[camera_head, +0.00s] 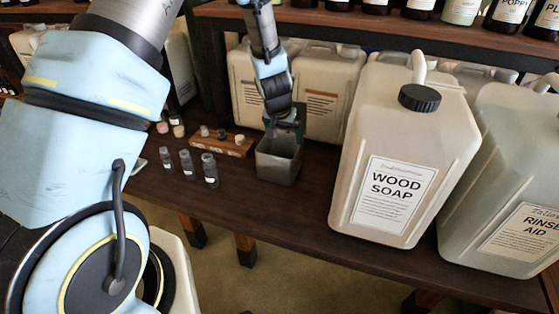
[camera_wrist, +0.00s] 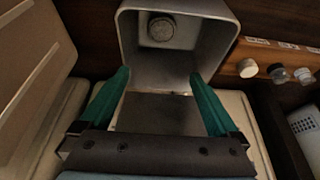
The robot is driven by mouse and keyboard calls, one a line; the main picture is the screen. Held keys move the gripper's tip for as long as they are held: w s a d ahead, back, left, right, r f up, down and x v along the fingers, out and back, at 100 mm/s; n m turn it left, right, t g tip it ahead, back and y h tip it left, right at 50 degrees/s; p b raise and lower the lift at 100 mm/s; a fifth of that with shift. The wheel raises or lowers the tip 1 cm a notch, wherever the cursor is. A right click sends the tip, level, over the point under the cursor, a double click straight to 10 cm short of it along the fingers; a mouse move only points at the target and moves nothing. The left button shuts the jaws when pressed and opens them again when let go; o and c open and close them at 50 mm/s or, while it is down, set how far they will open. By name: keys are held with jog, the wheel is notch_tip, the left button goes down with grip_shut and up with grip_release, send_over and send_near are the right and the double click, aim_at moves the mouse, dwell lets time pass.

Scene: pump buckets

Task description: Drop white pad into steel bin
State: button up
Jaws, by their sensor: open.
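The steel bin (camera_head: 277,170) is a small grey open-topped box on the dark wooden shelf. In the wrist view the bin (camera_wrist: 217,60) opens toward me. A small pale round disc (camera_wrist: 161,29), which looks like the white pad, lies inside against the bin's floor. It is shaded grey there, and the head view does not show it. My gripper (camera_head: 286,126) is above the bin at its back side. In the wrist view my gripper's (camera_wrist: 159,75) two green fingers are spread apart at the bin's opening, with nothing between them.
A wooden rack (camera_head: 232,148) with small round items stands left of the bin. Several small dark bottles (camera_head: 187,164) stand in front of the rack. A large wood soap jug (camera_head: 385,160) stands close on the right, and pale jugs (camera_head: 322,110) stand behind.

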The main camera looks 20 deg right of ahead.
jog(key=b+v, duration=0.1)
jog(key=v, duration=0.9)
jog(key=shift+r, duration=0.35)
jog(key=shift+s+a, duration=0.15)
jog(key=s+a+r+n+y, duration=0.1)
jog(key=s+a+n, duration=0.1)
jog(key=a, duration=0.9)
jog(key=s+a+r+n+g+y, duration=0.1)
jog(key=s+a+r+n, duration=0.1)
jog(key=a, duration=0.9)
jog(key=s+a+r+n, duration=0.2)
jog(key=s+a+n, duration=0.1)
jog(key=a, duration=0.8)
jog(key=shift+g+y, duration=0.3)
jog(key=shift+y, duration=0.1)
